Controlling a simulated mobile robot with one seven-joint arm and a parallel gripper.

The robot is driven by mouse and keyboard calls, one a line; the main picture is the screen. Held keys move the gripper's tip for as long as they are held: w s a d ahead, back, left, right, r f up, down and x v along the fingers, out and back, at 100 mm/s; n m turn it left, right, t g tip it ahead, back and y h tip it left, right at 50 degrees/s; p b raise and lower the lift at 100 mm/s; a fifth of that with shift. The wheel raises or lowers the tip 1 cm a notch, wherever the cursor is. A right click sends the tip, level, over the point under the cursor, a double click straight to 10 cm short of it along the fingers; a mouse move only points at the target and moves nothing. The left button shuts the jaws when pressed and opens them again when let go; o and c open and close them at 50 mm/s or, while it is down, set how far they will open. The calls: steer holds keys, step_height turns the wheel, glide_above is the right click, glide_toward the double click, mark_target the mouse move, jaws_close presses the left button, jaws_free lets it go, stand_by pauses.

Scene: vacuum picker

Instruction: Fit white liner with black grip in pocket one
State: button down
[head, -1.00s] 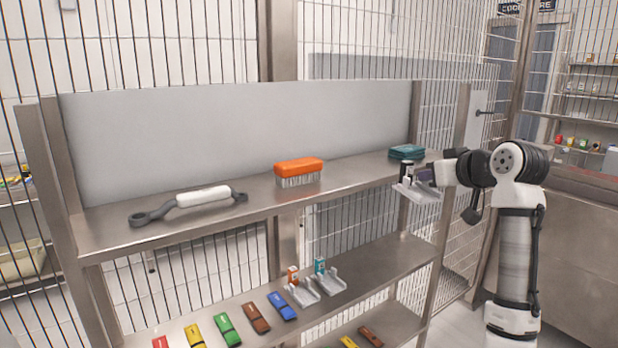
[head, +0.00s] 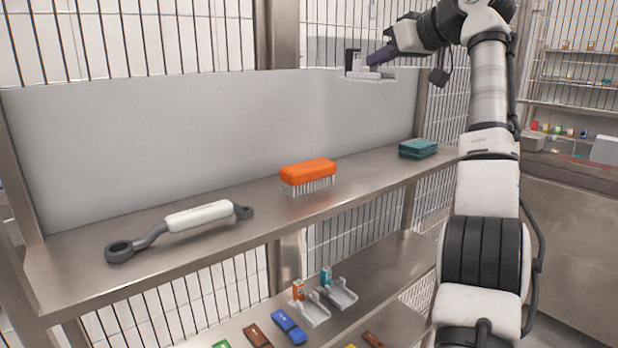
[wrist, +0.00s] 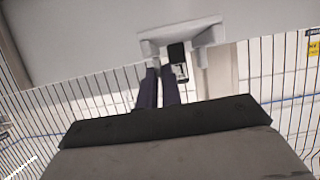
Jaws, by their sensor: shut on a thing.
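My gripper (head: 376,58) is shut on the white liner (head: 378,75) by its upright black grip (head: 352,60). It holds the liner in the air above the right part of the upper shelf, in front of the grey back panel. In the wrist view, the liner (wrist: 154,45) shows beyond the dark fingers (wrist: 158,88), with the black grip (wrist: 177,52) at their tips. I cannot make out pocket one in these views.
The upper shelf (head: 230,222) bears a grey-and-white handled tool (head: 197,217), an orange brush (head: 307,171) and teal pads (head: 418,149). The lower shelf holds white liners with orange (head: 298,290) and teal (head: 326,276) grips, and several coloured blocks. Bare shelf lies between the upper-shelf items.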

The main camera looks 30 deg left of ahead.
steer(key=shift+a, duration=0.15)
step_height(320, 180, down, 15)
steer(key=shift+r+b, duration=0.1)
steer(key=shift+b, duration=0.95)
steer(key=shift+f+p, duration=0.3)
steer(key=shift+f, duration=2.2)
steer(key=c, duration=1.6)
jaws_free()
steer(key=shift+f, duration=0.1)
